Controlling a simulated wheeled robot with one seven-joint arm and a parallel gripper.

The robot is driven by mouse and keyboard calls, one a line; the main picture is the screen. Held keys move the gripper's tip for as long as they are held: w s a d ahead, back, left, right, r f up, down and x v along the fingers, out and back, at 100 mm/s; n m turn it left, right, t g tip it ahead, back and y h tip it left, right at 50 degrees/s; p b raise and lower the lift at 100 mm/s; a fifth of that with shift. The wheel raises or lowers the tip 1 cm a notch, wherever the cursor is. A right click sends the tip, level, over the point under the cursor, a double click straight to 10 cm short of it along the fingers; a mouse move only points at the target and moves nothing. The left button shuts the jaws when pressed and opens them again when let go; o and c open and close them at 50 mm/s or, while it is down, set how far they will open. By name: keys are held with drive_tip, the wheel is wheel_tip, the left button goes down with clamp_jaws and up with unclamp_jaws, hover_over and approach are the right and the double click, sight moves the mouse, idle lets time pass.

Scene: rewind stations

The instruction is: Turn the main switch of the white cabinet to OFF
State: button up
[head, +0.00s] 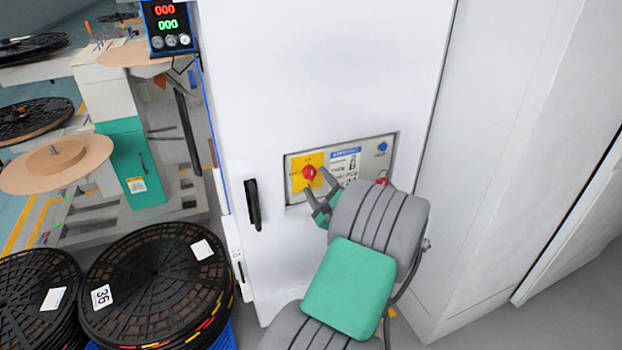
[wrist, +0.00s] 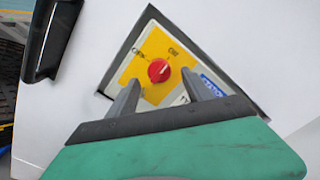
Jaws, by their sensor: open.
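The white cabinet (head: 320,80) stands upright in front of me with a recessed control panel (head: 345,163) on its door. The main switch is a red rotary knob (head: 309,173) on a yellow plate (head: 295,182) at the panel's left. In the wrist view the red knob (wrist: 159,70) shows whole, with lettering beside it on the yellow plate; a pale pointer mark on the knob is too small to read surely. My gripper (head: 319,194) is open and empty. Its fingers (wrist: 160,92) lie on either side below the knob, apart from it as far as I can tell.
A black door handle (head: 253,204) is left of the panel. A blue button (head: 382,146) and another red control (head: 382,181) are at the panel's right. Stacked black reels (head: 155,285) stand at lower left. A display box (head: 168,25) hangs at upper left.

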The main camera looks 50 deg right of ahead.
sight(310, 173)
drive_tip(key=shift+x, duration=1.45)
drive_tip(key=shift+c, duration=0.5)
clamp_jaws()
